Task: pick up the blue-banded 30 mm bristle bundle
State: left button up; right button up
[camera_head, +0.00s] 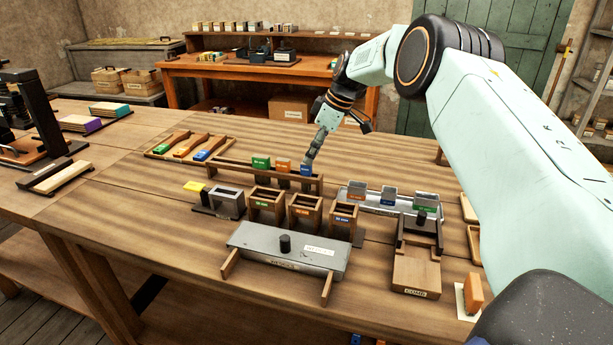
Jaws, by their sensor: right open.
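A blue-banded bristle bundle (306,170) stands at the right end of a long low wooden rack (235,174), beside an orange-banded bundle (284,166) and a green-banded bundle (261,162). My right gripper (309,158) points down with its fingertips at the top of the blue-banded bundle. It is open; the fingers overlap the bundle's top edge in this view, and I cannot tell whether they touch it. The 30 mm marking is too small to read. My left gripper is not in view.
A metal tray (402,208) with grey banded blocks lies right of the rack. Wooden boxes (305,210) and a grey metal fixture with a black knob (285,244) stand in front. Brushes (190,146) lie behind left.

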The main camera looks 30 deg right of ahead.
jog(key=x, duration=0.4)
jog(key=shift+s+a+f, duration=0.1)
jog(key=shift+s, duration=0.2)
jog(key=shift+c, duration=0.2)
jog(key=c, duration=0.5)
grip_shut()
